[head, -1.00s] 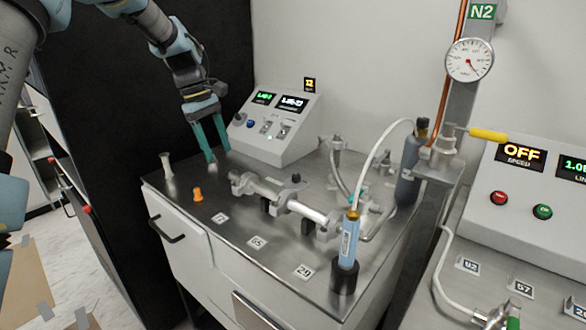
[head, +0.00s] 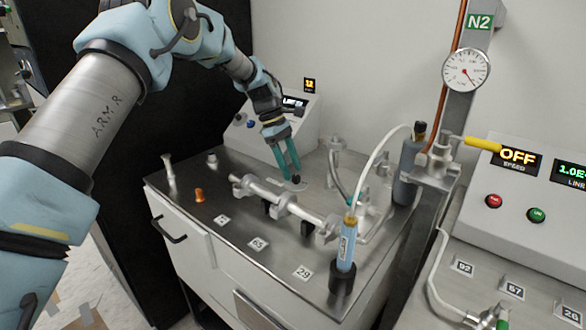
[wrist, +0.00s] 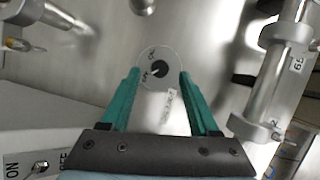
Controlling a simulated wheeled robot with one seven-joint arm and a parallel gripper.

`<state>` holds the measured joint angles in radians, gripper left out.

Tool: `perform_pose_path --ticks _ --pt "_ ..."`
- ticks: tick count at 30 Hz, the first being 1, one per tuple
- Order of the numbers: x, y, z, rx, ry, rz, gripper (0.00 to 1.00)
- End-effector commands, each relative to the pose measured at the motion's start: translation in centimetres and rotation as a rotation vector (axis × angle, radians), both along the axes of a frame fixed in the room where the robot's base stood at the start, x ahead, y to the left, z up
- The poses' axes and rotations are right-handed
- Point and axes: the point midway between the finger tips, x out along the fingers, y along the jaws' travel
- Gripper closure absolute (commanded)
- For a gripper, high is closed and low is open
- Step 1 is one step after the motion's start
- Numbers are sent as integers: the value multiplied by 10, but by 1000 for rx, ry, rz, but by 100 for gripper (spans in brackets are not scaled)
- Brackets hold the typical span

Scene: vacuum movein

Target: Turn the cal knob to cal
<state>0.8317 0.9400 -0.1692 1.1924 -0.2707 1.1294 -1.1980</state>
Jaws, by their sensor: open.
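The cal knob (wrist: 160,70) is small and black on a round grey dial plate (wrist: 150,56) on the steel bench top. A light pointer mark on it points to the lower left in the wrist view, toward one of two small labels too blurred to read surely. In the head view the knob (head: 296,179) shows at the fingertips. My gripper (head: 285,171) points down with its teal fingers open. In the wrist view the fingers (wrist: 160,76) are on either side of the dial, apart from the knob. I cannot tell their height above it.
A metal pipe assembly (head: 265,197) lies close in front of the knob. A grey control box (head: 303,126) stands behind my gripper. A blue upright tube (head: 346,246) and a dark cylinder (head: 408,165) stand to the right. An orange fitting (head: 199,195) is at the left.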

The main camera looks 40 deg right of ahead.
Motion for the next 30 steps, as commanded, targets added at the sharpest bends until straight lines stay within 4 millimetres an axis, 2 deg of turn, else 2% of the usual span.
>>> perform_pose_path --ticks 6,15,30 --pt "-7 -3 -17 0 0 -1 38" --pt "-7 -3 -19 -1 0 -1 38" --pt "-7 -3 -19 -1 -1 -1 93"
